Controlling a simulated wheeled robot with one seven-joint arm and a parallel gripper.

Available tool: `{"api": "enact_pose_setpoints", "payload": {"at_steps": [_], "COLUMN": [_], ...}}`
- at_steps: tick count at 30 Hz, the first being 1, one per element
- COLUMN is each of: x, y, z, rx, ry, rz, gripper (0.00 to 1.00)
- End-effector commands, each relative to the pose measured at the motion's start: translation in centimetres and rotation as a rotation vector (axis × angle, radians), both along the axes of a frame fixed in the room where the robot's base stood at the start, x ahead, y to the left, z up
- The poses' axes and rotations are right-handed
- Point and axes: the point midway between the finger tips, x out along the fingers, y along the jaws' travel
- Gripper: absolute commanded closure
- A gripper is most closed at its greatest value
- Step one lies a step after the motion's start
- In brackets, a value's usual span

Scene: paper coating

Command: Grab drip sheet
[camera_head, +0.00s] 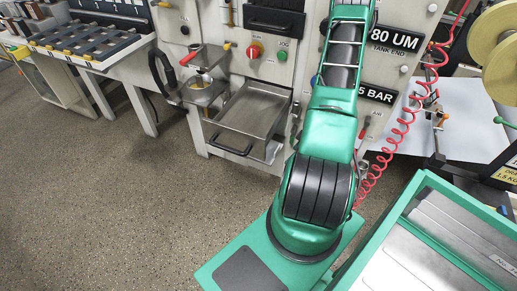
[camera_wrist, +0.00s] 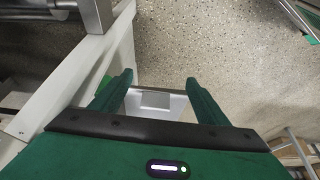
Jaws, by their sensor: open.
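My gripper (camera_wrist: 160,83) is open in the wrist view, its two green fingers spread apart. No contact with the fingers is visible. In the head view, a shallow metal tray (camera_head: 236,126) with a front handle sits low on the machine front. No sheet there is clearly marked as the drip sheet. My gripper does not show in the head view.
The machine front (camera_head: 300,75) with buttons stands behind my arm. A red coiled hose (camera_head: 398,135) hangs close to the arm's right. A green-rimmed bin (camera_head: 425,176) with pale metal plates stands at lower right. The speckled floor (camera_head: 95,185) at left is clear.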

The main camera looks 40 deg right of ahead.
Motion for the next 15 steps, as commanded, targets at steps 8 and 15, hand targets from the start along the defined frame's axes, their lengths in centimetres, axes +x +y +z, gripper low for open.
{"api": "enact_pose_setpoints", "payload": {"at_steps": [8,15], "x": [2.2,4.1], "y": [0.7,1.5], "z": [0.0,0.0], "rx": [0.0,0.0], "ry": [0.001,0.0], "rz": [0.0,0.003], "gripper": [0.31,0.31]}}
